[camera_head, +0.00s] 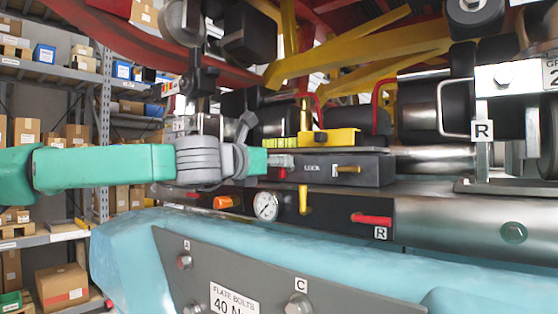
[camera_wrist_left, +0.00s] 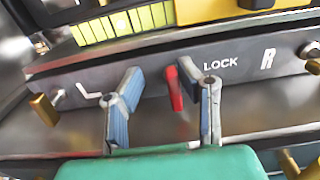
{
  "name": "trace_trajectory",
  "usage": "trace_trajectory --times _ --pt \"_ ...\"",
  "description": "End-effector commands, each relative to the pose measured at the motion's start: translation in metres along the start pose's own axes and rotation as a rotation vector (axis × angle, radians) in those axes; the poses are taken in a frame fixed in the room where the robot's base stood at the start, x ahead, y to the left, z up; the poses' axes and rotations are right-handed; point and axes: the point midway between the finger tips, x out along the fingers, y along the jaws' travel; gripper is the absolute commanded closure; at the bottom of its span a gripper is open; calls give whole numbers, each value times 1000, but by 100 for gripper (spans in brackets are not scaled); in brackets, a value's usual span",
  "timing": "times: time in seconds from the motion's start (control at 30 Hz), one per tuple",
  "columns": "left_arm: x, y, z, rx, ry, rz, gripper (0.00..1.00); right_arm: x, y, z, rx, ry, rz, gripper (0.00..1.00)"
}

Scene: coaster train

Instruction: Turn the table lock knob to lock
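The table lock knob is a red lever (camera_wrist_left: 175,90) on a dark panel (camera_wrist_left: 70,72), beside the white word LOCK. In the left wrist view its handle points down, nearly upright in the picture, its lower end slightly right. My left gripper (camera_wrist_left: 160,72) is open. Its two blue-padded fingers stand apart on either side of the red lever, with the right finger closer to it. I cannot tell whether that finger touches it. In the head view my left gripper (camera_head: 280,160) is at the left end of the LOCK panel (camera_head: 375,172). My right gripper is not in view.
Brass levers (camera_head: 347,169) sit on the panel, with a yellow block (camera_head: 330,138) above. A pressure gauge (camera_head: 265,205), an orange knob (camera_head: 225,202) and a red lever marked R (camera_head: 371,219) are below. Blue-covered machinery (camera_head: 130,250) fills the front; shelves (camera_head: 30,72) stand left.

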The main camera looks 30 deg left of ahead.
Motion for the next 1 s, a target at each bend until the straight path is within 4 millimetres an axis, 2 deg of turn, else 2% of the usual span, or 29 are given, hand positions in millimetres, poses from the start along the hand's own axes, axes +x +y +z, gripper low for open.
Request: trace_trajectory --times 0.3,0.33,0.4,0.43,0.77,1.0 --pt "3 -6 1 5 0 -2 69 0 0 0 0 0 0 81" --pt "3 -5 1 4 0 -2 72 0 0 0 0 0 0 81" --pt "3 -4 1 3 0 -2 97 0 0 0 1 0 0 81" --pt "3 -3 1 3 0 -2 100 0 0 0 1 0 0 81" --pt "2 -2 -2 11 3 -2 100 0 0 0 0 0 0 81" --pt "2 -3 -3 95 5 -2 100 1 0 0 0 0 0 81"
